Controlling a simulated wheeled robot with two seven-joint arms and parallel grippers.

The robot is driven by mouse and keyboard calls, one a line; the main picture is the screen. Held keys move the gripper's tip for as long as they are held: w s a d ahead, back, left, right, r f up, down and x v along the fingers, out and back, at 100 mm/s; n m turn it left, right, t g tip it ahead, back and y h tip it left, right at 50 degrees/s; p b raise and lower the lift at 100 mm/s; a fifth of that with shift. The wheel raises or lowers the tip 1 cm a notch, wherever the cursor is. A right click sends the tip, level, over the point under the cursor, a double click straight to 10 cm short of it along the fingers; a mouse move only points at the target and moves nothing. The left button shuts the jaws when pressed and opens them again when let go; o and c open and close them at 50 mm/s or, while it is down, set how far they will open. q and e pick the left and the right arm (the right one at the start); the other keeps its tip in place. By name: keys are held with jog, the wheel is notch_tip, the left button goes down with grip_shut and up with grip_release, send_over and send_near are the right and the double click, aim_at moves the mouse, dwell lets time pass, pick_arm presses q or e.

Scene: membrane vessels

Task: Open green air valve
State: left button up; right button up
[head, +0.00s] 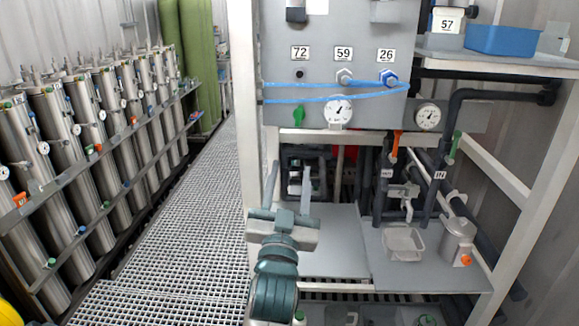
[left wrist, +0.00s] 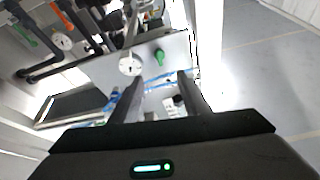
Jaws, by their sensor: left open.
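A small green valve handle (head: 299,115) sits on the lower left of the grey panel (head: 370,112), left of a round white gauge (head: 338,111). The green handle (left wrist: 160,55) also shows in the left wrist view, beyond the fingertips, beside the gauge (left wrist: 131,65). My left gripper (head: 297,187) is below the panel in the head view, under the green handle and apart from it. In the left wrist view its two fingers (left wrist: 160,80) are spread with nothing between them. My right gripper is not in view.
Blue tubing (head: 335,99) crosses the panel above the gauge. An orange handle (head: 395,145) and another green handle (head: 454,148) are on pipes to the right. A grey shelf (head: 335,240) with containers lies below. A grating walkway (head: 195,215) is clear at left, beside steel cylinders (head: 70,140).

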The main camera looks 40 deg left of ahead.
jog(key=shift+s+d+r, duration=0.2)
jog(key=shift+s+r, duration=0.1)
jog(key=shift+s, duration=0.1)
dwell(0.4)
